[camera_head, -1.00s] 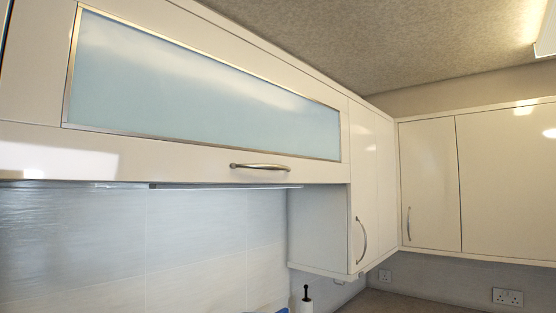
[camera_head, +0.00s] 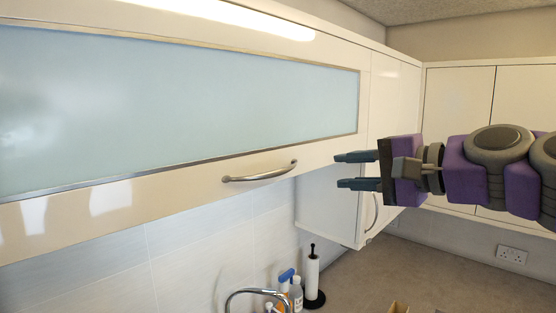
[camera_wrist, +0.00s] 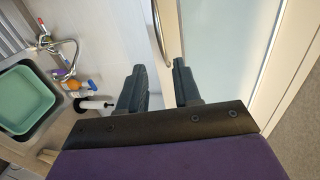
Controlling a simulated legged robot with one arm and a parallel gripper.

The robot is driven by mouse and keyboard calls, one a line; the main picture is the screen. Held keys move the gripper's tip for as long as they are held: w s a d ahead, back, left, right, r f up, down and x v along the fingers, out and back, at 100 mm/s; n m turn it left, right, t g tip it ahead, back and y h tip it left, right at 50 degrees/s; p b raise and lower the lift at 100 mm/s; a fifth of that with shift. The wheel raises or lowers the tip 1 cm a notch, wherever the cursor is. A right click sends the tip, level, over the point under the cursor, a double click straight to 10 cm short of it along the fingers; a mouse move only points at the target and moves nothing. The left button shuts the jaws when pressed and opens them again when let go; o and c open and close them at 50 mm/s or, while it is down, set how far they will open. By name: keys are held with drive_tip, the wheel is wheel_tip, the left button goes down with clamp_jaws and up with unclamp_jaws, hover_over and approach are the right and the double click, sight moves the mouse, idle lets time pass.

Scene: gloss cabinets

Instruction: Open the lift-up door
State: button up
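The lift-up door (camera_head: 190,95) is a wide cream cabinet front with a frosted pale-blue glass panel in a metal frame. It looks closed. Its curved metal handle (camera_head: 260,172) sits on the lower rail. My gripper (camera_head: 354,171) is open and empty, to the right of the handle and apart from it, its fingers pointing left. In the wrist view my gripper (camera_wrist: 158,82) shows two separate dark fingers. The handle (camera_wrist: 161,30) stands beyond the fingertips, roughly in line with the gap between them. The door's glass (camera_wrist: 235,40) is at the right there.
Cream wall cabinets (camera_head: 455,120) stand at the right. Below are a tap (camera_head: 250,294), bottles (camera_head: 294,292), a black-and-white roll holder (camera_head: 312,275) and the counter (camera_head: 385,265). A green basin (camera_wrist: 25,98) sits in the sink. Space under the door is clear.

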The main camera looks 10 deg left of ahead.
sight(279, 173)
drive_tip(key=x, duration=1.7)
drive_tip(key=shift+s+a+f+p, duration=0.1)
drive_tip(key=shift+s+a+p, duration=0.05)
drive_tip(key=shift+p, duration=0.15)
drive_tip(key=shift+c, duration=0.5)
drive_tip(key=shift+f, duration=0.1)
clamp_jaws()
